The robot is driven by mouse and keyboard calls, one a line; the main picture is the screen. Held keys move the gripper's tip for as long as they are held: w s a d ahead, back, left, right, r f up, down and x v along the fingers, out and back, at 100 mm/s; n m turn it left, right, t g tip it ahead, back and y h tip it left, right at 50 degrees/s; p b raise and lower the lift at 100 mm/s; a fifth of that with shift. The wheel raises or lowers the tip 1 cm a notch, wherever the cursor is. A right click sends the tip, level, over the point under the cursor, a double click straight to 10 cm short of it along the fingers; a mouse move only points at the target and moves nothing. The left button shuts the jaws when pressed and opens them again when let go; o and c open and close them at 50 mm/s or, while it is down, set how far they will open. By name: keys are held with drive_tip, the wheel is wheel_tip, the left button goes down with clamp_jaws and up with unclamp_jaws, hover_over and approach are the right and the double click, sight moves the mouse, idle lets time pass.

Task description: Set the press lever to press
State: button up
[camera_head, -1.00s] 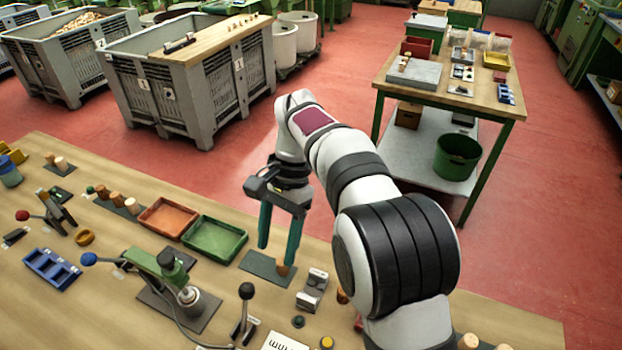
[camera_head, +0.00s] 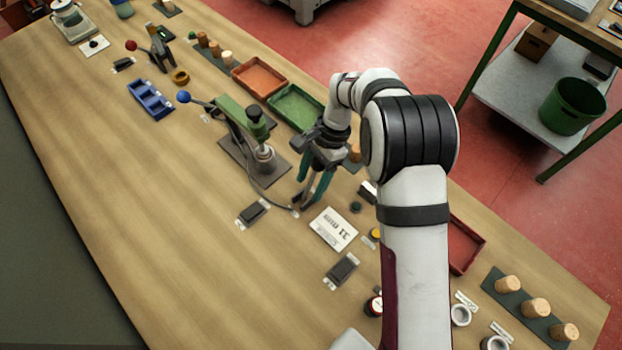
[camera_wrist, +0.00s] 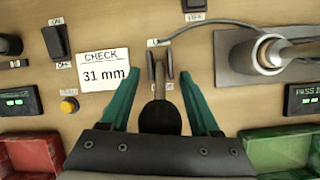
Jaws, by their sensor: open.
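In the wrist view, a lever with a dark round knob (camera_wrist: 159,117) stands on a small metal bracket between two small labels whose words I cannot read. The knob points toward my gripper and shows between the teal fingers. My gripper (camera_wrist: 160,78) is open, with one finger on each side of the lever and visible gaps to both. In the head view my gripper (camera_head: 307,191) points down at the table beside the green press (camera_head: 236,120); the lever is mostly hidden there by the fingers. The press also has an arm with a blue knob (camera_head: 183,97).
A card reading 31 mm (camera_wrist: 103,70) and a yellow button (camera_wrist: 69,105) lie left of the lever in the wrist view. The press base (camera_wrist: 235,66) and a cable are to its right. The green tray (camera_head: 297,107) is behind my gripper. The table's near left is clear.

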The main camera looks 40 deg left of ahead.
drive_tip(key=shift+s+f, duration=0.1)
drive_tip(key=shift+f, duration=0.05)
clamp_jaws()
idle(1.4)
